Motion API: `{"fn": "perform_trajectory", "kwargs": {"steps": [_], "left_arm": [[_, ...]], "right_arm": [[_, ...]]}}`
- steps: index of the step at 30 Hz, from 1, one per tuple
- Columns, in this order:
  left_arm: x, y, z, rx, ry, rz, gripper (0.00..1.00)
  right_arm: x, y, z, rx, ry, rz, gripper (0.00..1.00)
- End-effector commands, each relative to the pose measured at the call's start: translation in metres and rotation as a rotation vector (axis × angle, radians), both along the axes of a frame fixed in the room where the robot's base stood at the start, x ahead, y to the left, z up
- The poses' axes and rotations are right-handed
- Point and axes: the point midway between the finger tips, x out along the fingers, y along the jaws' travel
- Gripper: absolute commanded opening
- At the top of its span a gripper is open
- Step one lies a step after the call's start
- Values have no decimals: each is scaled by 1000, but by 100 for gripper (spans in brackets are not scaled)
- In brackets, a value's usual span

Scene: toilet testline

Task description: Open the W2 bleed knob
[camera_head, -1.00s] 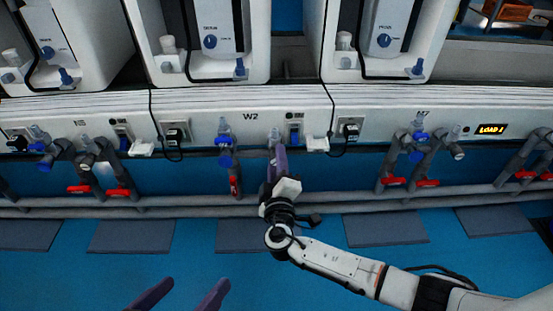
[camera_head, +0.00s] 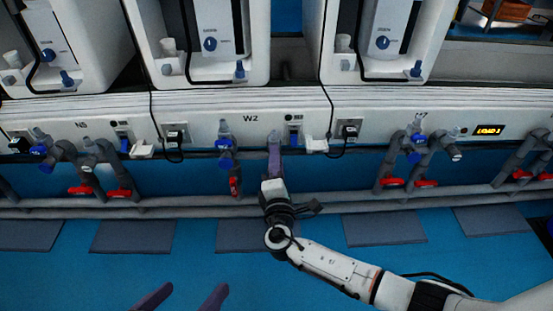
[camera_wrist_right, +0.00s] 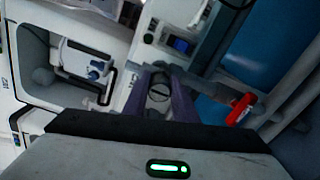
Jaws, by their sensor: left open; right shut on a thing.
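The W2 label (camera_head: 250,118) is on the white panel in the head view. My right gripper (camera_head: 275,138) reaches up to the panel just below and right of this label. In the right wrist view its purple fingers (camera_wrist_right: 160,88) are shut on a grey round knob (camera_wrist_right: 159,93) with a slot-like line across its face. The fingers hide most of the knob in the head view. My left gripper (camera_head: 184,292) is open and empty at the bottom edge of the head view, well away from the panel.
A blue valve fitting (camera_head: 224,142) with a red handle (camera_head: 235,186) below it stands just left of my right gripper. A switch (camera_head: 294,135) and a black plug (camera_head: 349,130) are to its right. Grey pipes (camera_head: 345,207) run below the panel.

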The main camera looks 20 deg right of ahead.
Motion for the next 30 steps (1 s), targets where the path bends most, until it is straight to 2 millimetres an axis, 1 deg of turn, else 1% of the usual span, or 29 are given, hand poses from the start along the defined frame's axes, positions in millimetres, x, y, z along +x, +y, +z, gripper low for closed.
{"fn": "perform_trajectory", "kwargs": {"steps": [17,18,20,21,30], "left_arm": [[1,1,-1,4,2,1,84],[1,1,-1,4,2,1,84],[1,1,-1,4,2,1,84],[1,1,-1,4,2,1,84],[1,1,-1,3,3,1,84]], "right_arm": [[0,-1,0,-28,8,-2,3],[0,-1,0,-28,8,-2,32],[0,0,0,-28,8,-2,42],[0,0,0,-28,8,-1,44],[0,0,0,-27,8,0,44]]}}
